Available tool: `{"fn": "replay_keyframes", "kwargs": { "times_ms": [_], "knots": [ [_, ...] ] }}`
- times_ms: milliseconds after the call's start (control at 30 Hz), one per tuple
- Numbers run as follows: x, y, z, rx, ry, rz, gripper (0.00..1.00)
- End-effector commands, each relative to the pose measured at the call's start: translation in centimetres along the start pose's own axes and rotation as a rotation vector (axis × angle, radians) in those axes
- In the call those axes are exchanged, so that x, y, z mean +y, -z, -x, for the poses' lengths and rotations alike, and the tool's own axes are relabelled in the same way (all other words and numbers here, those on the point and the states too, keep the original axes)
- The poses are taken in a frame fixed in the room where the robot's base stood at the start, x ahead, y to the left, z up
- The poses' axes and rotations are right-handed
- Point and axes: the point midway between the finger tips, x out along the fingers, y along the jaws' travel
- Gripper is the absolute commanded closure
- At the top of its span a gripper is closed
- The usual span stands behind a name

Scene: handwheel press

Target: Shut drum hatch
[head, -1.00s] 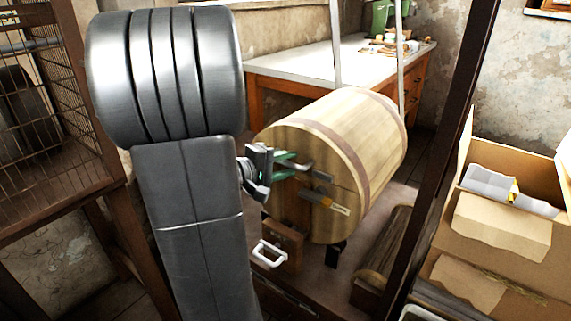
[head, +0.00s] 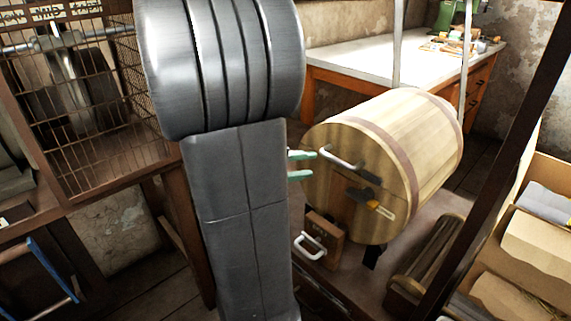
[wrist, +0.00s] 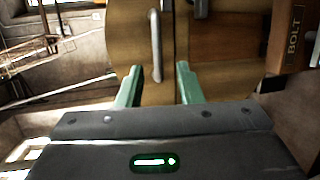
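The wooden drum (head: 425,125) lies on its side, with its round end facing left and towards me. A silver bar handle (head: 343,158) sits on the upper part of that end, and also shows in the wrist view (wrist: 156,48). A dark latch with a yellow part (head: 374,204) is below it, by a seam across the end. I cannot tell whether the hatch is fully closed. My gripper (head: 301,165) is open and empty, its green fingertips left of the handle and apart from it. In the wrist view the fingers (wrist: 158,88) straddle the handle's line.
A brown block with a white handle (head: 312,245) stands below the drum end. A block marked BOLT (wrist: 294,35) is at the right in the wrist view. A wire cage (head: 75,90) is at left, cardboard boxes (head: 535,250) at right, a workbench (head: 370,62) behind.

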Motion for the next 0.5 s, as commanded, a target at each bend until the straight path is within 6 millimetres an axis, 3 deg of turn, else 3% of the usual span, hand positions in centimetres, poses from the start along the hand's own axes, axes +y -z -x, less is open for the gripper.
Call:
{"fn": "replay_keyframes", "kwargs": {
  "times_ms": [200, 500],
  "knots": [
    [0.1, 0.1, 2.7, 0.005, 0.000, 0.001, 0.67],
    [0.0, 0.0, 4.3, 0.000, 0.000, 0.001, 0.67]
  ]
}}
